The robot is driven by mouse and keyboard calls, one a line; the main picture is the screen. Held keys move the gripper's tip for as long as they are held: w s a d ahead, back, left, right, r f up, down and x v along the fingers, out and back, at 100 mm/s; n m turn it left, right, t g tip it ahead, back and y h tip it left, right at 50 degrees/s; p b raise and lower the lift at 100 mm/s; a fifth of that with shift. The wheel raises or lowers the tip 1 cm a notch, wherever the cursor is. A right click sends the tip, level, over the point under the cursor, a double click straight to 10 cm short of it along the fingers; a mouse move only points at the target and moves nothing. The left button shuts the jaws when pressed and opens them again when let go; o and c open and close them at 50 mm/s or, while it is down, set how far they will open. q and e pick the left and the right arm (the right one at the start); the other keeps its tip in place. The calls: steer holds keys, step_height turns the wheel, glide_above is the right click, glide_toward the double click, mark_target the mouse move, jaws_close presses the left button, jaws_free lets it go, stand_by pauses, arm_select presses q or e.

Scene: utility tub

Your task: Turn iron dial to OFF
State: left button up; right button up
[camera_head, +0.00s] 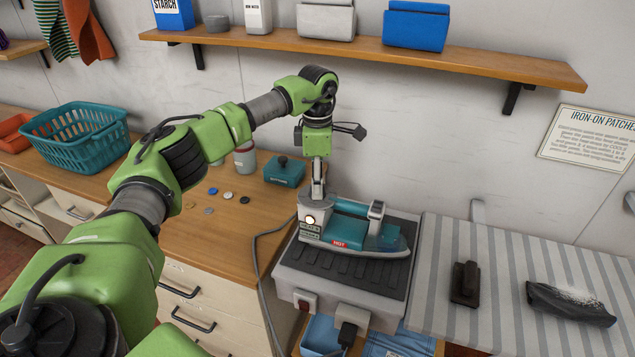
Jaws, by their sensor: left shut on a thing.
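The iron (352,232) sits on a dark ribbed rest on a grey stand, teal and grey with a red label on its side. A small round light (310,219) glows at its left end. My left gripper (317,196) reaches down from above to the iron's left end, and its fingers are shut on a part there. That part is taken to be the dial, but the fingers hide it and its setting cannot be read. My right gripper is not in view.
A striped ironing board (510,255) stands at the right with a dark brush (465,284) and a dark cloth-like item (570,303). The grey cord (256,262) hangs left of the stand. A teal box (284,171) and several buttons lie on the wooden counter (195,245). A shelf (480,65) runs above.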

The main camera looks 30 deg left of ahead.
arm_select(q)
steer(key=n, duration=0.4)
steer(key=shift+n, duration=0.3)
steer(key=n, duration=0.3)
steer(key=shift+n+p, duration=0.3)
steer(key=shift+n, duration=0.1)
steer(key=n, duration=0.3)
steer(key=shift+n, duration=0.3)
steer(key=n, duration=0.4)
steer(key=shift+p, duration=0.3)
steer(key=n, duration=0.5)
steer(key=n+p, duration=0.1)
steer(key=n, duration=0.2)
steer(key=shift+n, duration=0.3)
steer(key=n, duration=0.4)
steer(key=shift+p, duration=0.3)
steer(key=shift+n, duration=1.7)
